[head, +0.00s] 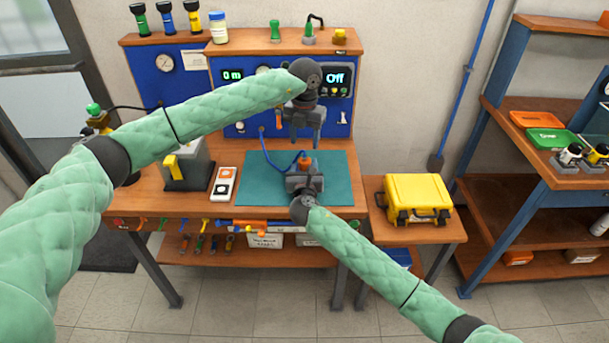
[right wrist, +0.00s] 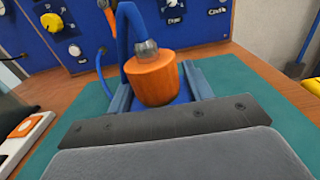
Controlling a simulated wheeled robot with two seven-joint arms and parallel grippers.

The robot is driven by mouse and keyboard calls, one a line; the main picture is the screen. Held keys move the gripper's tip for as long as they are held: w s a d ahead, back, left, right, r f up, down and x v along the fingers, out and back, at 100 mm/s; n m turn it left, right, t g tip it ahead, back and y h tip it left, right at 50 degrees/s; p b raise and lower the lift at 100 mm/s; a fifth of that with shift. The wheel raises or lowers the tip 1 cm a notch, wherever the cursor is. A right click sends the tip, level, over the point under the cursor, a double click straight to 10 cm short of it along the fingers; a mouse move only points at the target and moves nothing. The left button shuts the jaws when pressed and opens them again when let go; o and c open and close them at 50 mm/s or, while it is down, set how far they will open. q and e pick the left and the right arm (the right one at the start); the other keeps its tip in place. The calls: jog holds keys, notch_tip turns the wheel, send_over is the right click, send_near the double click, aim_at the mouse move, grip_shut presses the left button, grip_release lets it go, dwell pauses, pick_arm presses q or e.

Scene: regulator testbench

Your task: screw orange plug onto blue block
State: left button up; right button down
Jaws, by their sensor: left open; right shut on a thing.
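The orange plug (right wrist: 155,80), with a metal tip on top, shows in the right wrist view just beyond my right gripper. In the head view the plug (head: 305,161) is small, above my right gripper (head: 303,181) over the teal mat. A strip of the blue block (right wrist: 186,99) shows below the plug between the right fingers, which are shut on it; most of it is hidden. I cannot tell whether the plug is seated on the block. My left gripper (head: 304,141) is open, pointing down above the plug, apart from it.
The teal mat (head: 250,185) lies on the wooden bench. A blue hose (head: 268,151) runs from the blue panel (head: 345,123) to near the plug. A white and orange device (head: 224,184) lies left of the mat. A yellow case (head: 417,194) stands right on a side table.

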aim_at(304, 159)
pick_arm(q)
jog(key=shift+f, duration=0.15)
jog(key=shift+f, duration=3.85)
jog(key=c, duration=0.9)
jog(key=shift+m, duration=0.8)
jog(key=shift+c, duration=0.4)
jog(key=o, duration=1.2)
jog(key=shift+c, duration=0.2)
notch_tip(304, 159, up, 12)
